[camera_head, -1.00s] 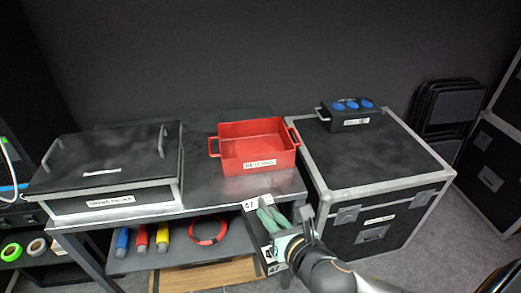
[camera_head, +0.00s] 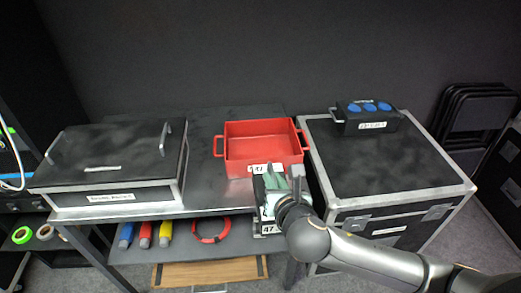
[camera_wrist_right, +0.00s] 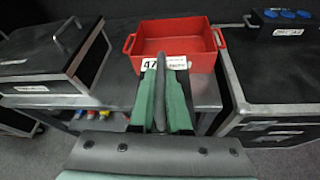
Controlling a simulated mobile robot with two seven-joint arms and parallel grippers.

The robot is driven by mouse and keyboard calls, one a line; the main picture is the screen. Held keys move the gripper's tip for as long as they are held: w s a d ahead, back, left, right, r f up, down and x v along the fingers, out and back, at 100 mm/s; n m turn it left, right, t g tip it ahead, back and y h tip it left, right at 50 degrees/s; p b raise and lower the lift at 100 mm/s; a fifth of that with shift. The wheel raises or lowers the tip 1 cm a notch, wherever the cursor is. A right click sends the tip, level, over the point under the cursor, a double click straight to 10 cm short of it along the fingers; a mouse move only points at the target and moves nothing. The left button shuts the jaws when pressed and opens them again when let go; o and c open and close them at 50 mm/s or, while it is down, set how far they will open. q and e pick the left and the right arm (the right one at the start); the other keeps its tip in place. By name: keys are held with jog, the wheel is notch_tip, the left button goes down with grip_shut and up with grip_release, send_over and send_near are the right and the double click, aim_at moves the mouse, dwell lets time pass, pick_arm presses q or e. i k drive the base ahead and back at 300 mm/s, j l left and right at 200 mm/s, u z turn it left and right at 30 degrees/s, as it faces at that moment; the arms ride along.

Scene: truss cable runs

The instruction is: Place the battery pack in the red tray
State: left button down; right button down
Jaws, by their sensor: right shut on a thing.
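The red tray (camera_head: 263,146) stands on the grey table, with side handles and a label on its front wall; its floor looks empty. My right gripper (camera_head: 284,184) is shut on the battery pack (camera_head: 260,208), a dark pack with white number labels. The pack hangs in front of the tray, apart from its inside, and overlaps the tray's front label in the picture. In the right wrist view the green finger pads (camera_wrist_right: 164,95) close on a grey handle, and the pack's label (camera_wrist_right: 150,64) shows just before the tray (camera_wrist_right: 180,40). My left gripper is not in view.
A lidded black case (camera_head: 112,165) stands on the table left of the tray. A black flight case (camera_head: 385,165) stands close on the right, with a box with blue sockets (camera_head: 367,116) on it. Colored cylinders (camera_head: 145,234) and a red cable ring (camera_head: 211,230) lie on the lower shelf.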

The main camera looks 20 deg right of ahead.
aim_at(253, 155)
jog(key=i+l, duration=0.1)
jog(key=i, duration=0.35)
jog(key=i+l, duration=0.15)
jog(key=i, duration=0.3)
